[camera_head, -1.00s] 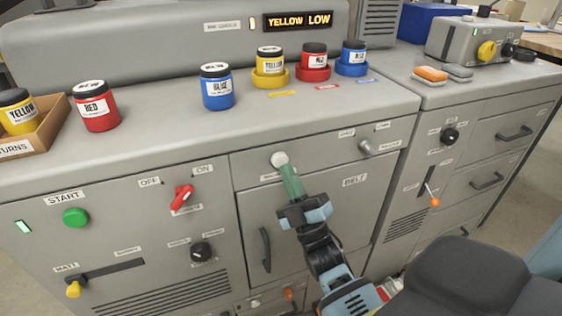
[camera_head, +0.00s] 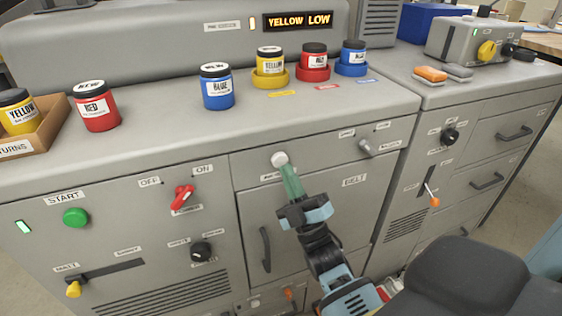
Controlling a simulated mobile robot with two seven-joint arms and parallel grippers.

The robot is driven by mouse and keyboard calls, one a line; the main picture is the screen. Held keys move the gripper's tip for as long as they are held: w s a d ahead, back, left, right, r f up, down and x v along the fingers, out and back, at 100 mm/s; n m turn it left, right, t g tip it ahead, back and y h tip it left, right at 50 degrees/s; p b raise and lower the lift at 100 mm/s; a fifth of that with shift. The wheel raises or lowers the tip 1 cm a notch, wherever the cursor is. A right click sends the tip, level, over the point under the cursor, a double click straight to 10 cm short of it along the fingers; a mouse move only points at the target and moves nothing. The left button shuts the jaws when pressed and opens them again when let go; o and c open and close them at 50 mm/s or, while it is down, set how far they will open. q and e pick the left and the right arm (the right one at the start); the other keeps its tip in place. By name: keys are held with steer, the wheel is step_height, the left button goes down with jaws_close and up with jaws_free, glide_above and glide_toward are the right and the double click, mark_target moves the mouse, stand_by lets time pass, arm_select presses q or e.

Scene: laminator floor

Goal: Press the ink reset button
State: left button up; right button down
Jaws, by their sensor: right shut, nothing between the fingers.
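A round white button (camera_head: 280,159) sits on the grey front panel, below the worktop edge. A small label below it is partly hidden by my gripper and too small to read fully. My right gripper (camera_head: 287,172) is shut and empty. Its green fingers point up at the button, and their tips are at its lower edge; I cannot tell whether they touch it. The lit display (camera_head: 298,19) reads "YELLOW LOW". My left gripper is not in view.
Yellow (camera_head: 270,62), red (camera_head: 314,62) and blue (camera_head: 353,57) jars stand in coloured rings. Loose blue (camera_head: 216,88) and red (camera_head: 96,108) jars stand on the worktop. A red switch (camera_head: 182,197), green start button (camera_head: 75,218) and lever (camera_head: 366,147) are on the panel.

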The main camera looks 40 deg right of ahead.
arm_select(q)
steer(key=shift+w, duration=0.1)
arm_select(e)
steer(key=shift+w, duration=0.1)
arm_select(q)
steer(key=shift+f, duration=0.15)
arm_select(e)
steer(key=shift+w+d, duration=0.1)
steer(key=shift+w, duration=0.25)
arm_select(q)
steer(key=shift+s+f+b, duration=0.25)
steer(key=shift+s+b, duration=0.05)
arm_select(e)
steer(key=shift+w+d, duration=0.15)
steer(key=shift+w, duration=0.35)
stand_by(0.5)
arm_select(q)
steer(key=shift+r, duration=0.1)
arm_select(e)
steer(key=shift+s, duration=0.1)
arm_select(q)
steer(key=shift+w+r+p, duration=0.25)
steer(key=shift+p, duration=0.05)
arm_select(e)
steer(key=shift+s+a, duration=0.25)
steer(key=shift+s, duration=0.6)
steer(key=shift+s, duration=0.1)
